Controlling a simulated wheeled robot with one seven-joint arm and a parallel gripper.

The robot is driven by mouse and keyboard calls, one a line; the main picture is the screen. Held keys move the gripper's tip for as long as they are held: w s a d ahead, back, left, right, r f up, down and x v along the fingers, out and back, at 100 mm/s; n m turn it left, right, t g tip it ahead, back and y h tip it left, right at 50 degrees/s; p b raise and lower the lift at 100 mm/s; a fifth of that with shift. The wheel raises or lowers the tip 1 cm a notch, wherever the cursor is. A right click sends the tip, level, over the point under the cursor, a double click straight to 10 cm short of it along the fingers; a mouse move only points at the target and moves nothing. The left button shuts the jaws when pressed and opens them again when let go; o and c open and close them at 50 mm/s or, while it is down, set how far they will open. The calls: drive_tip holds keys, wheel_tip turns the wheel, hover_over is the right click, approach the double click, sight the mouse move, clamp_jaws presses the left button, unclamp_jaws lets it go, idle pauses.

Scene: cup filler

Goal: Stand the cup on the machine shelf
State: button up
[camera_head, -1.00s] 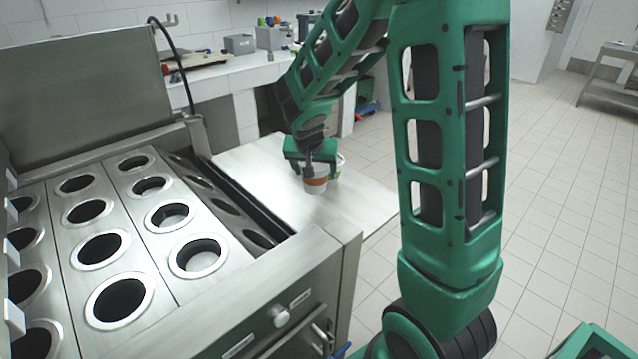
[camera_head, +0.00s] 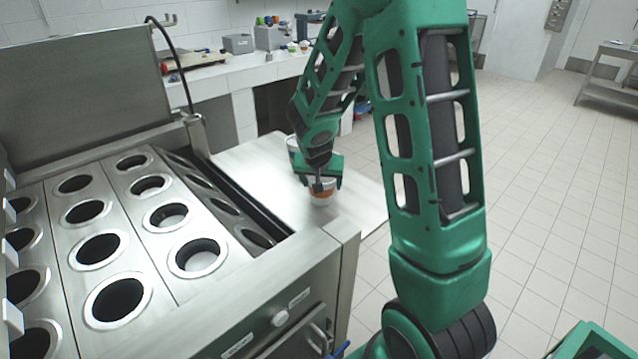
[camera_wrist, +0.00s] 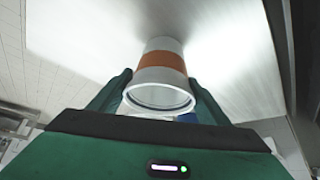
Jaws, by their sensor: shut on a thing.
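The cup (camera_head: 321,196), white with an orange band, is held upright between the fingers of my gripper (camera_head: 321,182). In the wrist view the cup (camera_wrist: 162,62) shows its open rim towards the camera, with a finger of my gripper (camera_wrist: 160,95) on each side. The machine shelf (camera_head: 250,165) is the flat metal plate to the right of the machine. The cup is over the shelf's right part, low to it. I cannot tell whether its base touches. The wrist view shows the bright shelf (camera_wrist: 225,50) behind the cup.
The machine (camera_head: 130,215) has rows of round holes at left, with a raised lid (camera_head: 85,85). The shelf's left part is clear. A back counter (camera_head: 220,72) holds several small items.

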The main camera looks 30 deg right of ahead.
drive_tip(key=o, duration=1.1)
drive_tip(key=v, duration=1.2)
drive_tip(key=s+g+y, duration=0.1)
drive_tip(key=s, duration=0.9)
drive_tip(key=s+d+r+n+g+y, duration=0.1)
drive_tip(key=s+g+y, duration=0.1)
drive_tip(key=s, duration=0.8)
drive_tip(key=s+r+g+y, duration=0.1)
drive_tip(key=s+g, duration=0.1)
drive_tip(key=s, duration=0.8)
drive_tip(key=shift+s+d+r+n+y, duration=0.2)
drive_tip(key=shift+n+y, duration=0.1)
drive_tip(key=shift+n, duration=0.1)
